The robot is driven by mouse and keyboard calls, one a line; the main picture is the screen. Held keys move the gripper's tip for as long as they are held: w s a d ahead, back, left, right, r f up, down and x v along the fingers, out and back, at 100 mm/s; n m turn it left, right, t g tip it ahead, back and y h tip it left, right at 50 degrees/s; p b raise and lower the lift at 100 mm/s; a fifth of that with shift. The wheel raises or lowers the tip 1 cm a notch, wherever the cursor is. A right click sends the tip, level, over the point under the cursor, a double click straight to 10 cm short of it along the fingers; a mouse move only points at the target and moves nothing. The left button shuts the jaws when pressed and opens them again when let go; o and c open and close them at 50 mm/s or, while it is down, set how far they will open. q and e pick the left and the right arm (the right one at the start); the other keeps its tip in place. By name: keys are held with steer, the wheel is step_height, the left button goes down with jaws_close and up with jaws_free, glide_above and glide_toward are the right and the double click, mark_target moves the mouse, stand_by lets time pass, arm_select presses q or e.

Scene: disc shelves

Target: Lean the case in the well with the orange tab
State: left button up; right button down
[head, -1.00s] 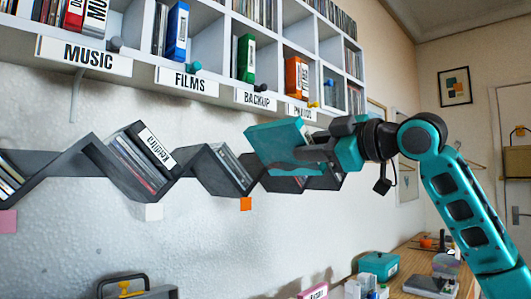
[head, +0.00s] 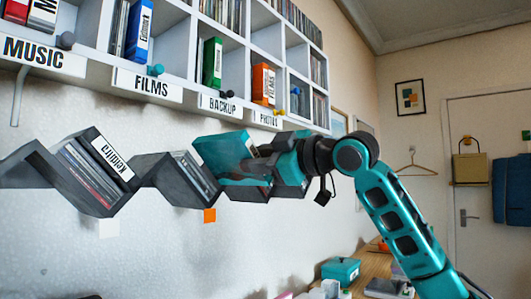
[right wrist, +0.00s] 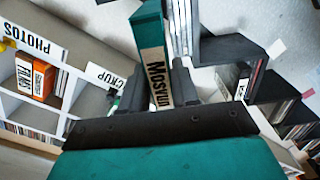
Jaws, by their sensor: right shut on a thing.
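My right gripper (head: 262,158) is shut on a teal case (head: 218,148) and holds it tilted in front of the dark zigzag wall shelf (head: 60,178). In the right wrist view the case (right wrist: 150,50) stands between the two fingers, its white lettered spine label facing the camera. The orange tab (head: 209,215) is on the wall under one well of the shelf. That well (head: 170,182) holds several slim cases (head: 195,172) leaning to one side. The held case is above and right of it and overlaps its right side in the picture; the gap in depth is unclear.
White cubbies (head: 240,60) with MUSIC, FILMS, BACKUP and PHOTOS labels and coloured knobs hang close above. The well to the left holds cases and a black labelled case (head: 110,155). A pale tab (head: 109,228) is under it. A wooden counter (head: 375,265) with a teal box stands below right.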

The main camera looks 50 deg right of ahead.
mark_target(226, 169)
steer(key=w+p, duration=0.2)
steer(key=w, duration=0.1)
steer(key=w+p, duration=0.1)
steer(key=w, duration=0.1)
steer(key=shift+w+a+p, duration=0.15)
steer(key=shift+a+p, duration=0.1)
steer(key=shift+p, duration=0.1)
steer(key=w+p, duration=0.2)
steer(key=shift+w+a+f, duration=0.1)
steer(key=shift+w+f, duration=0.05)
steer(key=shift+w, duration=0.2)
steer(key=shift+w+f, duration=0.15)
steer(key=shift+w, duration=0.25)
steer(key=c, duration=0.9)
jaws_free()
steer(key=shift+o, duration=0.7)
steer(key=shift+s+f, duration=0.1)
